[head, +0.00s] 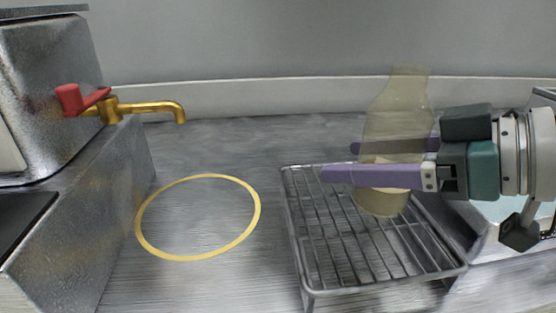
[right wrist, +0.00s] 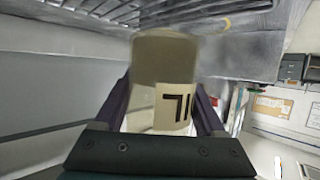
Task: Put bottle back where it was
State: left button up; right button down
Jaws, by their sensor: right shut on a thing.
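A translucent yellowish bottle (head: 395,115) with a narrower neck stands upright between the fingers of my right gripper (head: 338,161). The purple fingers lie on either side of its lower body and are shut on it. The bottle is over the wire rack (head: 298,225); I cannot tell whether its base touches the bars. In the right wrist view the bottle (right wrist: 165,60) sits between both fingers, with a pale label and dark marks. A yellow ring (head: 258,213) is drawn on the grey counter left of the rack, and nothing stands in it. My left gripper is not in view.
A brass tap with a red handle (head: 70,99) sticks out from a metal machine (head: 45,80) at the left, its spout toward the ring. A pale container (head: 485,245) is partly hidden under my right arm. The counter behind the ring is clear.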

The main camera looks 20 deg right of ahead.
aim_at(356, 193)
jog(key=shift+f+b, duration=0.85)
jog(key=shift+f, duration=1.3)
jog(key=shift+f, duration=0.15)
grip_release()
jog(key=shift+r, duration=0.2)
jog(key=v, duration=1.1)
jog(key=shift+f, duration=0.1)
jog(key=shift+s+d+r, duration=0.25)
jog(key=shift+s+r, duration=0.05)
jog(key=shift+s, duration=0.1)
